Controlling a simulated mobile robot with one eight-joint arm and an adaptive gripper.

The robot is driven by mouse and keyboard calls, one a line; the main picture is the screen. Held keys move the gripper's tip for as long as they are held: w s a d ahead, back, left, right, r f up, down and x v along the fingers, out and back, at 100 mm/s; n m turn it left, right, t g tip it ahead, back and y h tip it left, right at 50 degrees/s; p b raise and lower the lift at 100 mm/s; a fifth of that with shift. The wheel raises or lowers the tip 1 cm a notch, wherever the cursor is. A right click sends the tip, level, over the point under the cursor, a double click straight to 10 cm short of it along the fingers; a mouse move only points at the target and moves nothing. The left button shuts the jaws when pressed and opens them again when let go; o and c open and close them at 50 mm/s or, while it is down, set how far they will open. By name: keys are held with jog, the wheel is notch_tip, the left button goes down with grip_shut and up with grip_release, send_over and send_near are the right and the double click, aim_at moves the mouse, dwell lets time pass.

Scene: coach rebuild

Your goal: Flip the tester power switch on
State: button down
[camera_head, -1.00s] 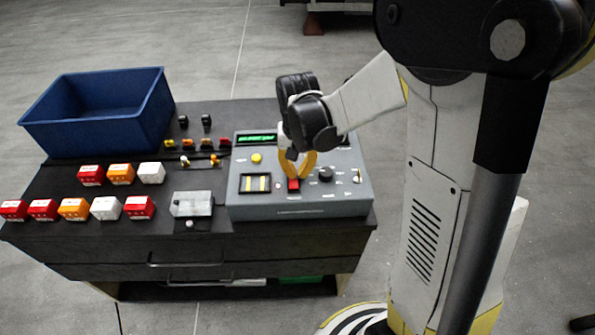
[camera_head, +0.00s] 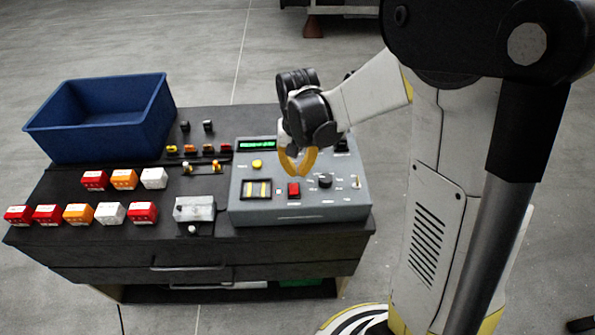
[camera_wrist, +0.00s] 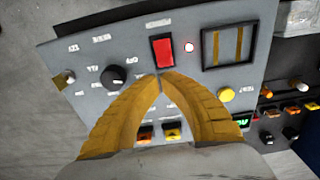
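The tester (camera_head: 330,208) is a grey box at the right of the dark workbench, with a lit green display. A red rocker switch (camera_head: 293,189) sits on its panel; it also shows in the wrist view (camera_wrist: 162,50). A small metal toggle (camera_head: 357,183) stands at the panel's right; it is at the left in the wrist view (camera_wrist: 66,78). I cannot read which label marks power. My gripper (camera_head: 296,174) hangs above the panel, just behind the red switch. Its yellow fingertips meet in the wrist view (camera_wrist: 160,73), with nothing between them.
A black knob (camera_head: 325,181), a yellow button (camera_head: 257,164) and a meter window (camera_head: 257,189) surround the switch. A blue bin (camera_head: 140,136) and several red, orange and white blocks are at the left. A small grey box (camera_head: 194,209) stands beside the tester.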

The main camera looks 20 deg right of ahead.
notch_tip(320, 180, up, 12)
jog(key=w+p, duration=0.1)
jog(key=p, duration=0.3)
jog(key=shift+w+d+r, duration=0.2)
jog(key=shift+w+d, duration=0.05)
jog(key=shift+d, duration=0.05)
jog(key=s+a+f+n+t+b, duration=0.1)
jog(key=s+t+b, duration=0.5)
jog(key=s, duration=1)
jog(key=shift+a+n+t+b, duration=0.45)
jog(key=shift+n+b, duration=0.35)
jog(key=shift+n, duration=0.5)
